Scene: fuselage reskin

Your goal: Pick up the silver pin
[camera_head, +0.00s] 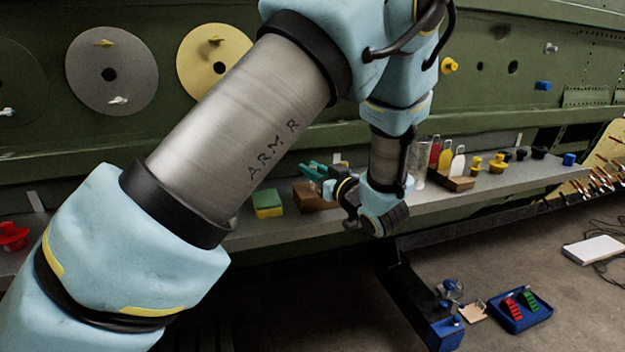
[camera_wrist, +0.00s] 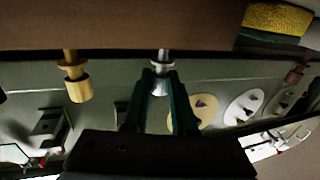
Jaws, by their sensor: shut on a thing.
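The silver pin (camera_wrist: 161,83) shows in the wrist view, its thin stem running up to the edge of a brown block (camera_wrist: 120,22). My gripper (camera_wrist: 165,92) has its two dark green fingers on either side of the pin's wide end, shut on it. In the head view, my gripper (camera_head: 314,171) is over the shelf beside the brown block (camera_head: 318,197). The pin cannot be made out in that view. Whether the stem is still in the block is unclear.
A brass pin (camera_wrist: 76,83) stands at the same block, left of the silver one in the wrist view. A yellow and green sponge (camera_head: 267,204) lies left of the block. Bottles and a small wooden stand (camera_head: 456,183) are to the right on the grey shelf (camera_head: 420,205).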

